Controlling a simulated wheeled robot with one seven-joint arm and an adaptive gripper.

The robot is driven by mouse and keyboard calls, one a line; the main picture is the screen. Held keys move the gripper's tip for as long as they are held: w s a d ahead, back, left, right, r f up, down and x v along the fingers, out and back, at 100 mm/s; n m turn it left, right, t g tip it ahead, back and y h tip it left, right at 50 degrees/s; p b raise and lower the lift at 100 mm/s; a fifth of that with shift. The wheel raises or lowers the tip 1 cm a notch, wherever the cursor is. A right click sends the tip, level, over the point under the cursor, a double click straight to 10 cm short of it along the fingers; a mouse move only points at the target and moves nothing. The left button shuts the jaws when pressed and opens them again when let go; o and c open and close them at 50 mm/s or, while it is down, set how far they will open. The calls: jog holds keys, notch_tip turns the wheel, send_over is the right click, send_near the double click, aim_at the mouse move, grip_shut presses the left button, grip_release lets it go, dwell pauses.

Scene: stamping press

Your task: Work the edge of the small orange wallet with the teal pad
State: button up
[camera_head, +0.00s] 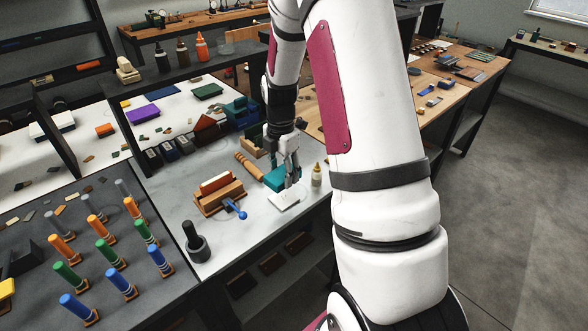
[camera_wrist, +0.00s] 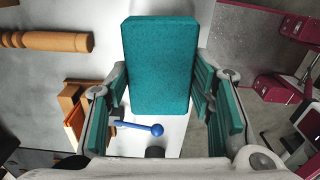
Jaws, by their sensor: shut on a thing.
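The small orange wallet (camera_head: 216,182) stands edge-up in a wooden clamp (camera_head: 222,202) with a blue ball-ended lever (camera_head: 237,209). In the wrist view part of the orange wallet (camera_wrist: 75,122) shows at lower left, beside the blue lever (camera_wrist: 150,129). My gripper (camera_head: 291,180) is right of the clamp, over a white plate (camera_head: 284,200). It is shut on the teal pad (camera_wrist: 158,65), which sits between the fingers in the wrist view. In the head view the teal pad (camera_head: 273,178) is partly hidden by the fingers. Pad and wallet are apart.
A turned wooden rod (camera_head: 249,166) lies behind the clamp. A small glue bottle (camera_head: 317,175) stands right of my gripper near the bench edge. A dark knobbed tool (camera_head: 195,243) stands at the front left. The grey benchtop between it and the white plate is mostly clear.

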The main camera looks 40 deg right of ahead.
jog(key=b, duration=0.3)
send_over(284, 198)
jog(key=shift+w+f, duration=0.1)
jog(key=shift+f, duration=2.9)
jog(key=shift+f, duration=0.6)
jog(key=shift+r+p, duration=1.7)
jog(key=shift+r, duration=1.85)
jog(key=shift+r, duration=0.1)
